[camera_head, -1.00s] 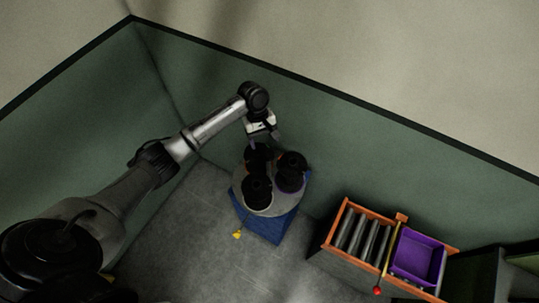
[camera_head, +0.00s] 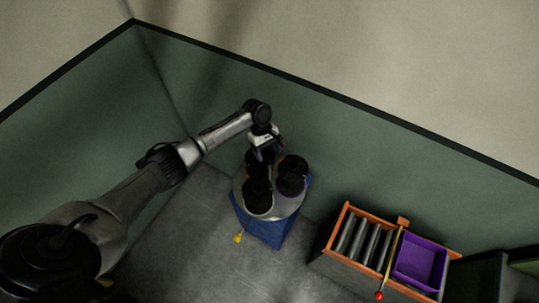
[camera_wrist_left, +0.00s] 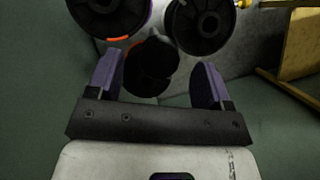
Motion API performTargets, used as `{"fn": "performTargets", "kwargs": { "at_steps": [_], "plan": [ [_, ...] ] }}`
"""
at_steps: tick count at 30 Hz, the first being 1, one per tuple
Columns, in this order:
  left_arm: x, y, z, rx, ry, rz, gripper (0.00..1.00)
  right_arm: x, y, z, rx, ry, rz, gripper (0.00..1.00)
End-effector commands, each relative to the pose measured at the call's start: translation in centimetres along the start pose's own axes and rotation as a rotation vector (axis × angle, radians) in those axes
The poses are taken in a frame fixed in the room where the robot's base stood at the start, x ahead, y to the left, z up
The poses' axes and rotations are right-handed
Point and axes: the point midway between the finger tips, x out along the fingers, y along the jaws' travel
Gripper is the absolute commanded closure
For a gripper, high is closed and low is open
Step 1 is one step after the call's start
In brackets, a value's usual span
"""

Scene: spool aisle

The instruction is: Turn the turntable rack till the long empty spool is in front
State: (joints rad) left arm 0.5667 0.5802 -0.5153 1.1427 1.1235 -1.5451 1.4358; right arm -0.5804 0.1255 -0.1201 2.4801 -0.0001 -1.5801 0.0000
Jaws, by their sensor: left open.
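The turntable rack is a round grey disc (camera_head: 285,208) on a blue base (camera_head: 262,230), with several black spools standing on it. In the head view one spool (camera_head: 258,196) is at the front and another (camera_head: 291,183) at the right. My left gripper (camera_head: 264,154) is over the back edge of the rack, pointing down, and hides part of the back spool. In the left wrist view its purple fingers are apart, with a narrow dark spool (camera_wrist_left: 158,54) between them; contact cannot be told. Two wider spools (camera_wrist_left: 200,22) lie beyond. I cannot tell which spool is the long empty one.
An orange-framed crate (camera_head: 345,210) with several grey rollers and a purple bin (camera_head: 420,262) stands at the right, with a red knob (camera_head: 379,296) in front. A yellow piece (camera_head: 238,238) sits at the rack's front left. Green walls close behind; grey floor is clear at the front.

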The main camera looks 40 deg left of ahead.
Motion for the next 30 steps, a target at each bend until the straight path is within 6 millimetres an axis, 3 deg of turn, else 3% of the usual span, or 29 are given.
{"fn": "performTargets", "kwargs": {
  "at_steps": [7, 20, 30],
  "plan": [
    [2.2, 0.0, 0.0, -0.001, 0.000, -0.001, 0.26, 0.0, -0.1, -0.1, 0.005, 0.001, -0.003, 0.57],
    [2.6, 0.0, 0.0, 0.000, 0.001, 0.000, 0.27, 0.0, -0.3, -0.1, 0.009, 0.002, -0.007, 0.57],
    [2.6, 0.0, 0.0, 0.000, 0.001, 0.000, 0.60, 0.0, -0.1, -0.1, 0.005, 0.002, -0.004, 0.57]
  ]
}}
